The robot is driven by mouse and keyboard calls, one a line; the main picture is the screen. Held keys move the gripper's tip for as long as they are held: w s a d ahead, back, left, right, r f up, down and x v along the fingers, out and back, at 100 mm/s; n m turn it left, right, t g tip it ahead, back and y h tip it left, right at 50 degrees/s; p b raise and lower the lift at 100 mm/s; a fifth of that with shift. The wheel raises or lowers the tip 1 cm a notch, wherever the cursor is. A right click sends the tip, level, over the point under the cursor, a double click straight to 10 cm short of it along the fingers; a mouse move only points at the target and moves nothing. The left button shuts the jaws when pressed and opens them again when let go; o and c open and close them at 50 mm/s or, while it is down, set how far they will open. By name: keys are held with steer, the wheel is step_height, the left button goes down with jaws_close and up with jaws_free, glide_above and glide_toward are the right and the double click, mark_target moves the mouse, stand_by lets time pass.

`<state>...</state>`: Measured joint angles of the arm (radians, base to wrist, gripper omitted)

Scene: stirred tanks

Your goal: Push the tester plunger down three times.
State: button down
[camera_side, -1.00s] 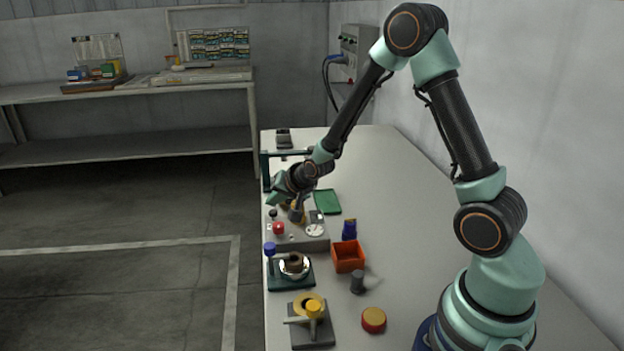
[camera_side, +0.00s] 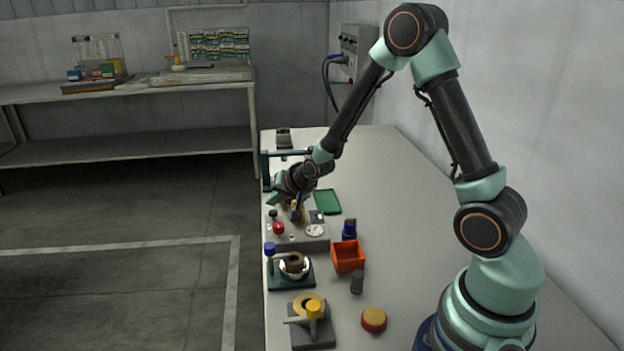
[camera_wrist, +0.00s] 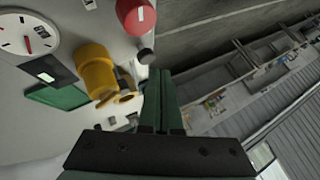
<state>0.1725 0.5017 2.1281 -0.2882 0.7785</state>
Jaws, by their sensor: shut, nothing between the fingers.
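My gripper (camera_side: 277,198) is shut and empty above the far left part of a grey panel box. In the wrist view its fingers (camera_wrist: 162,78) lie together near a small black knob (camera_wrist: 145,56); contact cannot be told. The box (camera_side: 313,244) carries a white dial (camera_side: 315,230), a red knob (camera_side: 278,228), the black knob (camera_side: 272,214) and a yellow fitting (camera_side: 297,211). The wrist view also shows the dial (camera_wrist: 28,33), the red knob (camera_wrist: 134,16) and the yellow fitting (camera_wrist: 96,70). Which part is the tester plunger, I cannot tell for certain.
A blue-topped post (camera_side: 269,249) stands on a dark green base beside a shiny bowl (camera_side: 295,265). An orange bin (camera_side: 348,257), dark cylinder (camera_side: 357,283), blue bottle (camera_side: 349,229) and green tray (camera_side: 327,201) stand nearby. The bench's right side is fairly clear.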

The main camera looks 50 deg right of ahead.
steer(key=shift+f, duration=0.15)
stand_by(0.3)
steer(key=shift+f, duration=0.3)
steer(key=shift+f, duration=0.7)
stand_by(0.9)
steer(key=shift+r, duration=1.1)
steer(key=shift+r, duration=2.55)
stand_by(0.6)
